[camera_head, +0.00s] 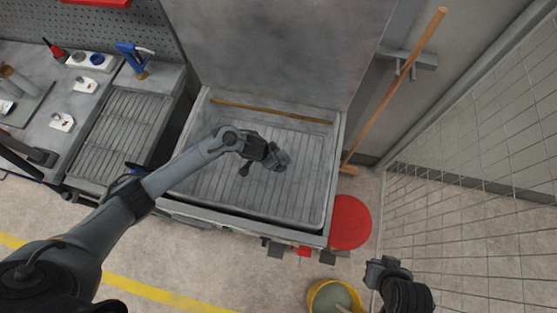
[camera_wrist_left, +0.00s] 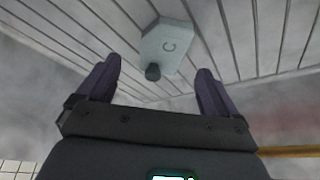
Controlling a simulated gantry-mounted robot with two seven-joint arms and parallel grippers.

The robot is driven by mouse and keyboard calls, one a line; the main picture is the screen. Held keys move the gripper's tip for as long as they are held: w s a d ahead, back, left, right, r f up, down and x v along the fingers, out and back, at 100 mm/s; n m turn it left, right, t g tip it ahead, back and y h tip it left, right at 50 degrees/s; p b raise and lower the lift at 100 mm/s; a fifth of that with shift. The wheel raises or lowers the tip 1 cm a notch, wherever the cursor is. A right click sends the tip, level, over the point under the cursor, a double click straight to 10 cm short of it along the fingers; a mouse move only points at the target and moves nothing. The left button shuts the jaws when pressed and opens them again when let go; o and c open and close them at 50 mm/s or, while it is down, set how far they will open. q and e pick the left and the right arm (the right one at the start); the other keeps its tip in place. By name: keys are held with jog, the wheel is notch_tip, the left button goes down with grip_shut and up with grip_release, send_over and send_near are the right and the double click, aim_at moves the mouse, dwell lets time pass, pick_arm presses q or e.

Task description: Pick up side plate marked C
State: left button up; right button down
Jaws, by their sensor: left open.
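The side plate marked C (camera_wrist_left: 172,42) is a pale grey block with a dark knob at its near end. In the left wrist view it lies at top centre on the ribbed surface. My left gripper (camera_wrist_left: 157,72) is open, with its two purple-grey fingers spread left and right of the knob; I cannot tell the remaining distance. In the head view my left gripper (camera_head: 282,160) is over the wide tray, and I cannot make out the plate there. My right gripper (camera_head: 382,268) is at the lower right, away from the tray, its jaws unclear.
The wide ribbed tray (camera_head: 310,195) has raised rims and a tall grey panel behind it. Two small pale blocks with knobs (camera_head: 85,85) (camera_head: 62,122) sit on the left bench. A red round lid (camera_head: 349,222), yellow bucket (camera_head: 318,292) and mesh fence (camera_head: 470,150) are to the right.

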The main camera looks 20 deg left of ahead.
aim_at(283, 155)
pick_arm(q)
jog(key=shift+w+b+x, duration=0.2)
jog(key=shift+b+x, duration=0.4)
jog(key=shift+x, duration=1.5)
